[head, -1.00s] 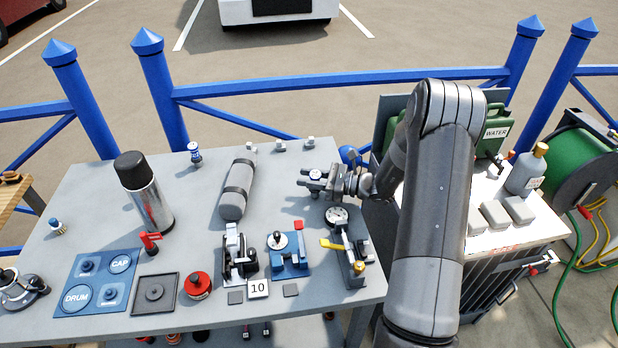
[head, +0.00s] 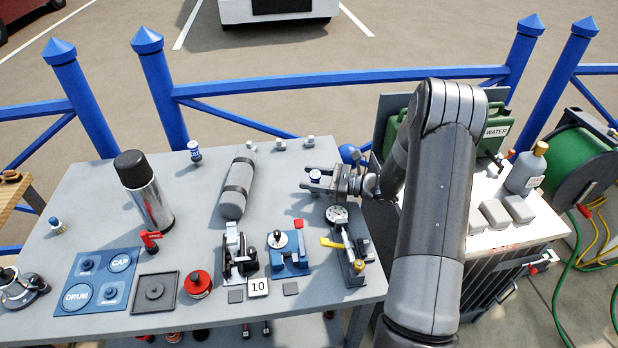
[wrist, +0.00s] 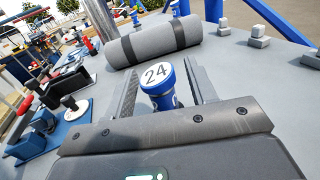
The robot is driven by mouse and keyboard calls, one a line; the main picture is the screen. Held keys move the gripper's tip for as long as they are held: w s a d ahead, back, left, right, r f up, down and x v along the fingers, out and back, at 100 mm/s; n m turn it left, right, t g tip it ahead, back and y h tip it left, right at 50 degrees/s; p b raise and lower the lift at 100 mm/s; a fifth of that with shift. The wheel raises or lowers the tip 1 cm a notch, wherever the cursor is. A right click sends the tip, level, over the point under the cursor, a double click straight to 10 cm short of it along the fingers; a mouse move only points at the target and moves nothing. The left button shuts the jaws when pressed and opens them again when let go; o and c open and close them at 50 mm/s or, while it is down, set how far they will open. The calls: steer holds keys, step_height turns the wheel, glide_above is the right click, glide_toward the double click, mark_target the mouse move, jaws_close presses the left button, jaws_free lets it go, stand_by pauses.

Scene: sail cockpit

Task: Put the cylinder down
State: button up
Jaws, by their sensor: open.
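The cylinder (wrist: 161,84) is blue with a white top marked 24. In the wrist view it stands between the two parted fingers of my gripper (wrist: 165,82), with visible gaps at its sides. Its foot is hidden behind the gripper body. In the head view the cylinder's pale top (head: 315,174) shows between the fingertips, over the right part of the grey table (head: 280,190). My gripper (head: 316,182) is open there, low over the table; the cylinder seems to stand upright, though its contact with the table cannot be seen.
A grey strapped roll (head: 237,190) lies to the left of the gripper. Small grey blocks (head: 281,145) stand at the table's back edge. A dial (head: 337,215) and a yellow-handled clamp (head: 346,246) are in front. Another blue-and-white cylinder (head: 194,152) stands at back left.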

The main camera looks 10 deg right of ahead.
steer(key=v, duration=0.6)
steer(key=shift+s+d, duration=0.1)
steer(key=shift+d, duration=0.1)
steer(key=shift+c, duration=0.2)
step_height(320, 180, up, 5)
step_height(320, 180, down, 6)
steer(key=shift+a+f, duration=0.15)
steer(key=shift+a, duration=0.05)
steer(key=shift+x, duration=3.55)
steer(key=shift+c, duration=0.6)
steer(key=shift+r, duration=0.2)
jaws_close()
